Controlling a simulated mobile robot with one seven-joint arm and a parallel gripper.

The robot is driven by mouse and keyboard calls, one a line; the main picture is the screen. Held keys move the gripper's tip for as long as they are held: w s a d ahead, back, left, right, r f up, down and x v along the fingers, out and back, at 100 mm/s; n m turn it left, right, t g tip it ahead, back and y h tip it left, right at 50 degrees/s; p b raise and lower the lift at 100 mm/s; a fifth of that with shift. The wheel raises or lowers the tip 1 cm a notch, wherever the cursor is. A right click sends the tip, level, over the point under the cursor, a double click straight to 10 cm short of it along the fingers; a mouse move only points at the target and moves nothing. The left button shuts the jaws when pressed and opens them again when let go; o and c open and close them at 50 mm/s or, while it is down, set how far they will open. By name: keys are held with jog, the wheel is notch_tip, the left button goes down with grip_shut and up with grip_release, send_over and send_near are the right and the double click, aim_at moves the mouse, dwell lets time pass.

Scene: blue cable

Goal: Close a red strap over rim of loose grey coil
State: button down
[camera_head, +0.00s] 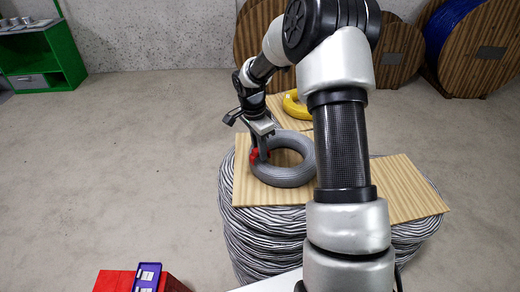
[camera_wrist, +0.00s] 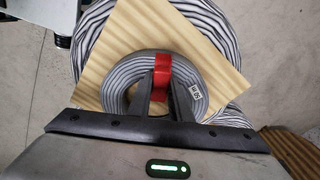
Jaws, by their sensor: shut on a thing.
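The grey coil (camera_head: 296,174) lies flat on a wooden board, and it also shows in the wrist view (camera_wrist: 119,98) with a small white label on its right side. A red strap (camera_wrist: 163,68) runs across the far part of the coil's rim in the wrist view; in the head view it shows as red bits (camera_head: 254,155) at the coil's left edge. My gripper (camera_wrist: 160,82) is at the strap with its fingers shut on it, at the coil's rim. The fingers hide part of the strap, so I cannot tell whether its ends meet.
The wooden board (camera_head: 245,186) rests on a large black-and-white cable coil (camera_head: 262,240). A yellow coil (camera_head: 295,106) lies behind. Large wooden reels stand at the back right, a green shelf (camera_head: 62,50) at the back left. A red box (camera_head: 115,281) with a purple item (camera_head: 147,277) is at the front left.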

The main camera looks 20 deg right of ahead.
jog(key=shift+f, duration=0.2)
jog(key=shift+f+b, duration=0.65)
jog(key=shift+b, duration=0.1)
jog(key=shift+f, duration=0.2)
jog(key=shift+r, duration=0.2)
jog(key=shift+r, duration=0.4)
jog(key=shift+r, duration=0.45)
dwell(0.5)
jog(key=shift+f, duration=0.2)
jog(key=shift+f+b, duration=0.7)
jog(key=shift+f, duration=0.05)
jog(key=shift+f, duration=0.15)
dwell(0.4)
